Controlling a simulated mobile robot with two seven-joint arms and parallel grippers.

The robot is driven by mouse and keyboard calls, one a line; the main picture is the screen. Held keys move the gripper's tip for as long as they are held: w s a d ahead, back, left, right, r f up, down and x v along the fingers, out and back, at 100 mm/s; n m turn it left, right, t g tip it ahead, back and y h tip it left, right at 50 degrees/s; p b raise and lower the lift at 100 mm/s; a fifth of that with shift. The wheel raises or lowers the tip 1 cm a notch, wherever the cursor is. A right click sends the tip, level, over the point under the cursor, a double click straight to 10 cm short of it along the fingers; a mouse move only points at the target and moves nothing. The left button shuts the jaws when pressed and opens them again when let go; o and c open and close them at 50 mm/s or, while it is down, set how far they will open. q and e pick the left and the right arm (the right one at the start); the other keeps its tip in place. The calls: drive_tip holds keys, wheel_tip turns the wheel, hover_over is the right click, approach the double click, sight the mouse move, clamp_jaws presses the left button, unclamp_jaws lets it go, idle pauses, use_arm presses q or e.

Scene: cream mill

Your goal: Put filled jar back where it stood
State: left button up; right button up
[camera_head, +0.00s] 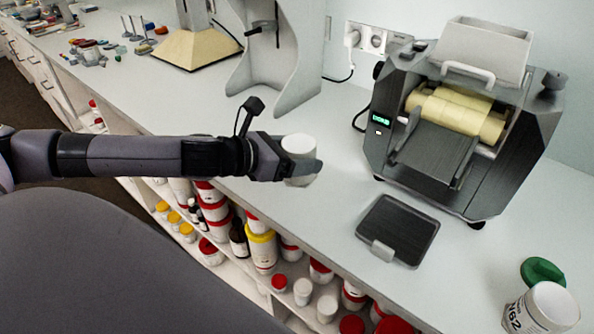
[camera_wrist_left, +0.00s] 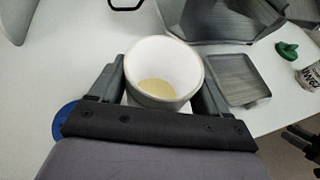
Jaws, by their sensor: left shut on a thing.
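My left gripper (camera_head: 300,170) is shut on a white open jar (camera_head: 299,146), one finger on each side of it. The jar is close to upright over the counter, left of the mill. In the left wrist view the jar (camera_wrist_left: 163,62) shows its open mouth, with pale yellow cream at the bottom. I cannot tell whether its base touches the counter. Dark parts at the right edge of the left wrist view may be my right gripper (camera_wrist_left: 303,140); its jaws cannot be made out.
The mill (camera_head: 465,120) with cream-coloured rollers stands at the right. A dark tray (camera_head: 405,225) lies before it. A labelled white container (camera_head: 545,308) and a green lid (camera_head: 541,269) are at the lower right. A blue disc (camera_wrist_left: 67,120) shows partly beside my gripper. Shelves of jars lie below the counter.

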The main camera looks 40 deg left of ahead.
use_arm(q)
drive_tip(key=shift+f, duration=2.3)
